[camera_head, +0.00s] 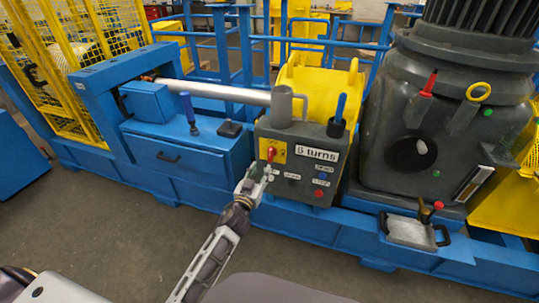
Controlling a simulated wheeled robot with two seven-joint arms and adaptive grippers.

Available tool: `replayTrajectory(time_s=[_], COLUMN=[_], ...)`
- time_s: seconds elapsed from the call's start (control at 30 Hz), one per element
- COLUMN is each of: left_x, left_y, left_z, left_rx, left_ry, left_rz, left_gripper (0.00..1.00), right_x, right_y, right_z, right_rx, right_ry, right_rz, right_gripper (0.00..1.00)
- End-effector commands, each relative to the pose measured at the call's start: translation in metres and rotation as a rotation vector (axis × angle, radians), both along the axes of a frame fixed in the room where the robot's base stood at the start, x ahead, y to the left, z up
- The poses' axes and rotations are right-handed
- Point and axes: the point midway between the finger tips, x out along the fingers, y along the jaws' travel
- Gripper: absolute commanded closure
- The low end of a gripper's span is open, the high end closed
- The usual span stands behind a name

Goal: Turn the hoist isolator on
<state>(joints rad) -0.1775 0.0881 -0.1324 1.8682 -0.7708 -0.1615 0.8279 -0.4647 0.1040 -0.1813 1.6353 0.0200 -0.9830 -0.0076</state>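The hoist isolator (271,153) is a red handle on a yellow plate, on the front of a dark grey control box in the middle of the view. The handle looks roughly upright. My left gripper (262,173) reaches up from below and is just under the isolator. Its fingers look spread, with nothing clear between them. I cannot tell whether a fingertip touches the box. My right gripper is not in view.
The box front has a "5 turns" label (317,153), small labels, a blue button (318,193) and a red button (318,194). A blue drawer cabinet (185,165) stands left, a large grey machine (385,130) right. The floor in front is clear.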

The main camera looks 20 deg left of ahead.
Motion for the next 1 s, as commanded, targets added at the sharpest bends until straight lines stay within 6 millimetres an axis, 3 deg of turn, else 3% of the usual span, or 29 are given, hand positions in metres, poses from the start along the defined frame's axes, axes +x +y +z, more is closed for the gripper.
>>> replayTrajectory(time_s=[1.0], left_x=[0.078], left_y=[-0.003], left_z=[0.0], left_rx=[0.002], left_ry=[-0.001], left_rz=[0.0], left_gripper=[0.62], right_x=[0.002], right_y=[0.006], right_z=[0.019], right_rx=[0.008], right_ry=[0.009], right_rz=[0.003], right_gripper=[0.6])
